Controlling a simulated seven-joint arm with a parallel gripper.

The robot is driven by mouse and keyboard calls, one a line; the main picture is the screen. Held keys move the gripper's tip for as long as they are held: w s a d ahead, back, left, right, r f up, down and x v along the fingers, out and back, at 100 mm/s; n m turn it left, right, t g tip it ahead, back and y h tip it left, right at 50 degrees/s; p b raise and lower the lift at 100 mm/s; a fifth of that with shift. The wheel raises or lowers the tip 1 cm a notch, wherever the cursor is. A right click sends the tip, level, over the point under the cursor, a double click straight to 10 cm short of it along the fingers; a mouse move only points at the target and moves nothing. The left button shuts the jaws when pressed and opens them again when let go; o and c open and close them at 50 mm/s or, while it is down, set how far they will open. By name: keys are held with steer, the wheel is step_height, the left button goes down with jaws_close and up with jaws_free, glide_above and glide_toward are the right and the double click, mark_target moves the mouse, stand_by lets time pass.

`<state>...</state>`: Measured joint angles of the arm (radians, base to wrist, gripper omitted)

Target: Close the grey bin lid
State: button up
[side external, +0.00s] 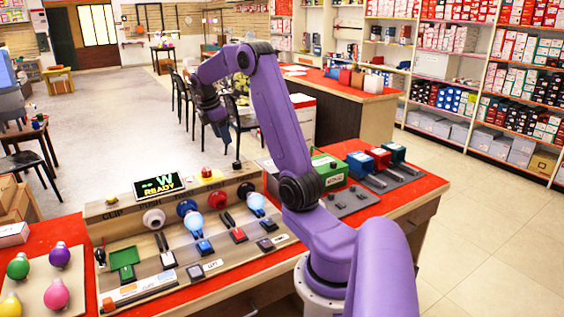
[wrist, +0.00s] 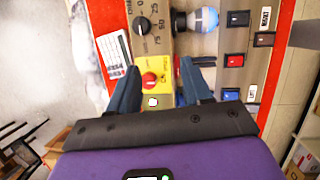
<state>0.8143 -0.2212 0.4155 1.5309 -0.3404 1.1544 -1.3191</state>
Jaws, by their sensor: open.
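I cannot make out a grey bin lid for certain in either view. My gripper (side external: 226,138) hangs above the far side of the wooden control panel (side external: 135,208) in the side view. In the wrist view, my gripper (wrist: 160,88) is open, with its two blue fingers apart and nothing held between them. A red knob on a yellow plate (wrist: 150,78) shows in the gap between the fingers. I cannot tell whether the fingers touch the panel.
The panel carries bulbs, switches and a "READY" display (side external: 159,186). Coloured bulbs (side external: 57,295) lie at the lower left. A green box (side external: 330,171) and small coloured boxes stand to the right. Grey bins (side external: 497,145) sit on far shelves. Open floor lies behind the table.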

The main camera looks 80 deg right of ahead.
steer(key=s+d+g, duration=0.2)
steer(key=s+d, duration=0.9)
steer(key=d, duration=0.3)
steer(key=shift+m, duration=0.4)
steer(key=x, duration=1.2)
steer(key=a+x, duration=0.1)
steer(key=x, duration=0.4)
steer(key=shift+w+d+f, duration=0.15)
steer(key=shift+f, duration=0.45)
steer(key=shift+c, duration=0.3)
jaws_close()
